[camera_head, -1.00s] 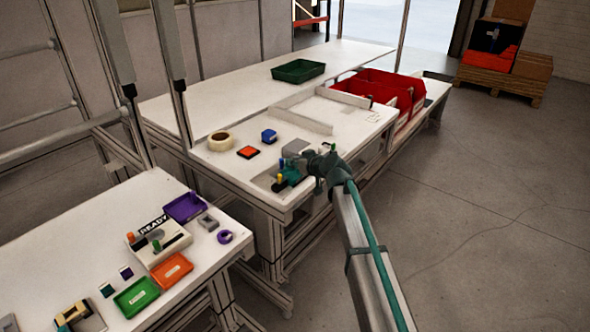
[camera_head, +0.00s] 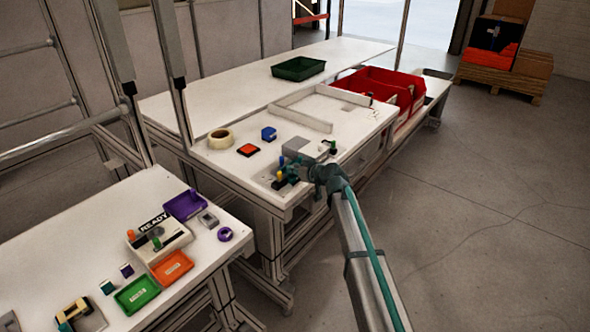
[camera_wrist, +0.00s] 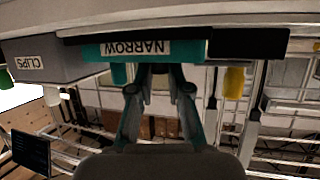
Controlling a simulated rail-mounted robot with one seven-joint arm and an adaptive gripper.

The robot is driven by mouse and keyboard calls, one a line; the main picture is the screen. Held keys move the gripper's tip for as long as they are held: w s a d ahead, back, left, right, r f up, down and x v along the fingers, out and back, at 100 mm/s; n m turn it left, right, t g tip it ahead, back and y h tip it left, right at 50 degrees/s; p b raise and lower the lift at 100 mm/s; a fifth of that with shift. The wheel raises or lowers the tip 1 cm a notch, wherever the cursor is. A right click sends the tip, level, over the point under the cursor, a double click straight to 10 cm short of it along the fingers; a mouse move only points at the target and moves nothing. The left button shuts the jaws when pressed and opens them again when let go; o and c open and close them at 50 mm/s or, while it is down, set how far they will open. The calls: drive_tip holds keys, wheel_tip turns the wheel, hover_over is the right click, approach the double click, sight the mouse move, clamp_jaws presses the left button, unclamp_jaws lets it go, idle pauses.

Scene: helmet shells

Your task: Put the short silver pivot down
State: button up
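My gripper (camera_head: 318,172) is at the front edge of the white table in the head view, beside a grey block (camera_head: 295,147) and a small cluster of coloured holders. In the wrist view its two teal fingers (camera_wrist: 160,82) point at the underside of a teal holder labelled NARROW (camera_wrist: 150,50). A gap shows between the finger bases, but the dark tips crowd together and I cannot tell what lies between them. I cannot make out a silver pivot in either view. A yellow peg (camera_wrist: 234,82) shows right of the fingers.
A grey box labelled CLIPS (camera_wrist: 40,62) is left of the teal holder, and a black holder (camera_wrist: 248,44) is right. On the table are a tape roll (camera_head: 220,138), a red-and-black square (camera_head: 248,150) and a blue block (camera_head: 268,133). Red bins (camera_head: 375,85) stand behind.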

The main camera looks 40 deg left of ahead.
drive_tip(key=shift+o, duration=0.9)
drive_tip(key=shift+r, duration=0.1)
